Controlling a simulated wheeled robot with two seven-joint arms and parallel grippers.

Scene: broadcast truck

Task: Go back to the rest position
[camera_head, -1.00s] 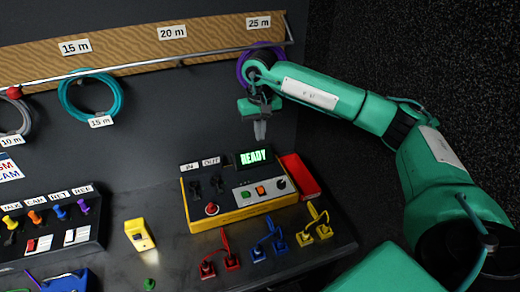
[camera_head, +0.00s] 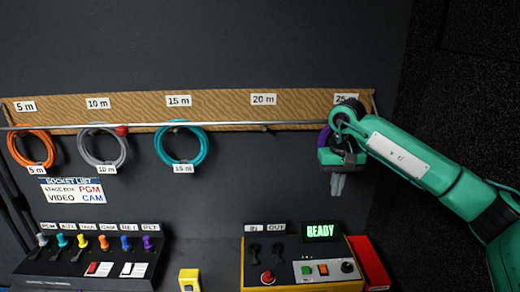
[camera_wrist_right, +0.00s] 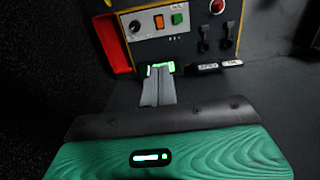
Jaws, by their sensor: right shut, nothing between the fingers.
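My right gripper (camera_head: 337,186) is shut and empty. It hangs in the air with its fingers pointing down, in front of the wall below the "25 m" label. A purple cable coil (camera_head: 324,138) shows partly behind it and is mostly hidden. In the right wrist view the shut fingers (camera_wrist_right: 158,88) point toward the yellow-edged tester box (camera_wrist_right: 180,30) and overlap its lit green display. My left gripper is not in view.
The tester (camera_head: 303,270) with a "READY" display stands on the bench below, with a red tray (camera_head: 370,262) beside it. Orange (camera_head: 20,160), grey (camera_head: 92,160) and teal (camera_head: 165,155) coils hang from the rail. A plug panel (camera_head: 85,262) stands at left.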

